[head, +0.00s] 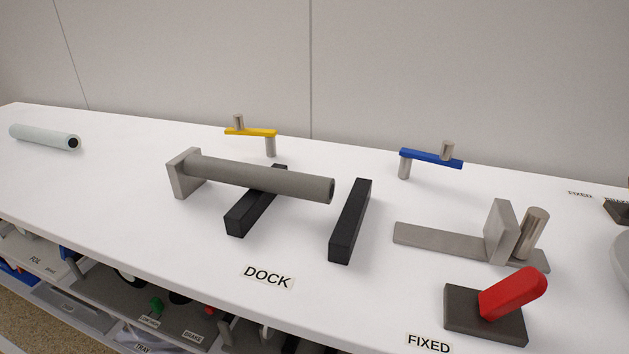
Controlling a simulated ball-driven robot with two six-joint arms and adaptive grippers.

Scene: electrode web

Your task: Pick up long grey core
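The long grey core (262,178) is a dark grey cylinder lying roughly level near the middle of the white table in the head view. Its left end meets an upright light grey square plate (184,174). Its right end points to the right and shows a dark opening. It passes above a black bar (245,213); whether it touches that bar I cannot tell. A second black bar (350,222) stands just right of the core's free end. Neither of my grippers is in view.
A pale roll (42,136) lies at the far left. Yellow (252,132) and blue (432,157) cranks stand behind. A grey slide with an upright plate (500,230) and a red lever (514,293) are at right. Clear table lies left of the core. Shelves with items are below.

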